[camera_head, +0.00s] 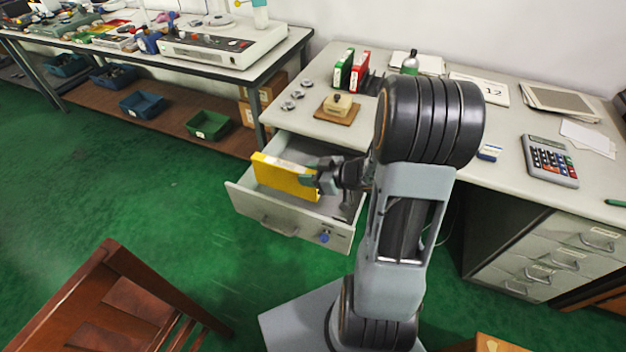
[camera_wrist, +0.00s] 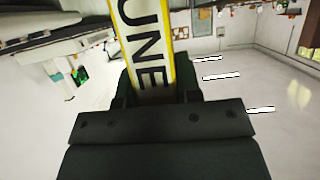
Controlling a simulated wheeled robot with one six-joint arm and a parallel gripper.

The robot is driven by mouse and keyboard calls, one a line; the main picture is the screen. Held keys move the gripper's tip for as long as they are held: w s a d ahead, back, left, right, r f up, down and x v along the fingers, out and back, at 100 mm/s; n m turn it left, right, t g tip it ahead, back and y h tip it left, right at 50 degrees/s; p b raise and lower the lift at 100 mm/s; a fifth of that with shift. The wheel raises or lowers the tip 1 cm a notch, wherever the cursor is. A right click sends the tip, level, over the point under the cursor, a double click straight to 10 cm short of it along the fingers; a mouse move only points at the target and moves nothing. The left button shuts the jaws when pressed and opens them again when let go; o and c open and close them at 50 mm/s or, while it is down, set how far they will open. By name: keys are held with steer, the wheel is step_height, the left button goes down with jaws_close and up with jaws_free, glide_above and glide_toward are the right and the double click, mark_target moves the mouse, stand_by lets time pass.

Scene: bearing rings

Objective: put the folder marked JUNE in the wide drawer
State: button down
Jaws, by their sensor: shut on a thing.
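The yellow folder (camera_head: 285,177) is in my gripper (camera_head: 311,178), which is shut on its right end. In the wrist view the folder's white spine (camera_wrist: 146,45) shows the letters "UNE"; the first letter is cut off by the frame's top edge. The wide drawer (camera_head: 285,222) is pulled out from under the desk. The folder is over the drawer's opening, lying lengthwise across it. I cannot tell whether it touches the drawer floor. My arm hides the drawer's right rear part.
The desk (camera_head: 475,130) holds a green folder (camera_head: 343,69), a red folder (camera_head: 360,70), a stamp on a wooden block (camera_head: 338,108) and a calculator (camera_head: 550,161). A wooden chair (camera_head: 120,305) stands at front left. A long bench (camera_head: 290,45) is at the back left.

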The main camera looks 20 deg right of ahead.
steer(key=w+d+f+b, duration=0.2)
steer(key=w+d+f, duration=0.2)
steer(key=w+f, duration=0.5)
steer(key=shift+d+f, duration=0.3)
steer(key=shift+f, duration=0.85)
steer(key=shift+w+b, duration=0.1)
steer(key=shift+b, duration=0.2)
steer(key=shift+f, duration=0.6)
steer(key=c, duration=0.8)
jaws_free()
